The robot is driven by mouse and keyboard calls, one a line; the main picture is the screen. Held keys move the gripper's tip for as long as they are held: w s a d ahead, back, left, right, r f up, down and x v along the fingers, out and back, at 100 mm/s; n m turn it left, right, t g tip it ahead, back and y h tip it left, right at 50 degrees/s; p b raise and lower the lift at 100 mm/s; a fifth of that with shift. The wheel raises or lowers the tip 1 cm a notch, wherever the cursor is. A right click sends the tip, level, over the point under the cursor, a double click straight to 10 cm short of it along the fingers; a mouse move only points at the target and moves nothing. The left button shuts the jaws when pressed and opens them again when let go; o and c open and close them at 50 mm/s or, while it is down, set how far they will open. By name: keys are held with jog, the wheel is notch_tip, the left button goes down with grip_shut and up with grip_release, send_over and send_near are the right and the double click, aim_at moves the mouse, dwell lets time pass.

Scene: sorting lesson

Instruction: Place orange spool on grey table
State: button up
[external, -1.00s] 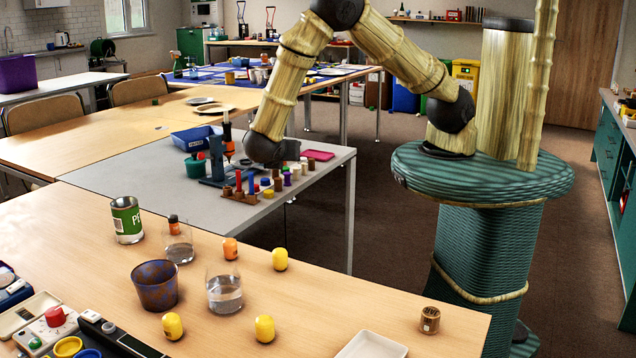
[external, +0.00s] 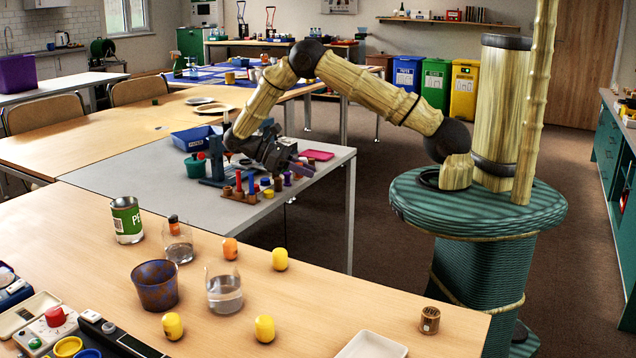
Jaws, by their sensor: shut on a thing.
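The grey table (external: 185,194) stands in the middle, between the wooden tables. My gripper (external: 301,169) is low over its right part, near the right edge, pointing down to the right. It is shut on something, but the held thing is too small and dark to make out.
The near wooden table (external: 330,305) holds glasses, a can, a cup and yellow pieces.

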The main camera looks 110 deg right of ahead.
jog(key=d+m+t+b, duration=0.6)
jog(key=d+m+t, duration=0.2)
jog(key=m+t, duration=0.45)
jog(key=d+m+t+b, duration=0.7)
jog(key=d+m+t, duration=0.1)
jog(key=m+t, duration=0.45)
jog(key=s+d+r+m+h+b, duration=0.6)
jog(key=s+d+r+m+h, duration=0.4)
jog(key=d+r, duration=0.35)
notch_tip(320, 180, down, 11)
jog(key=y, duration=0.1)
jog(key=shift+s+a+n+t+p, duration=0.25)
jog(key=shift+a+n+t+p, duration=0.05)
jog(key=shift+a+n, duration=0.15)
jog(key=shift+r, duration=0.1)
jog(key=shift+f+b, duration=1)
jog(key=shift+f, duration=1.45)
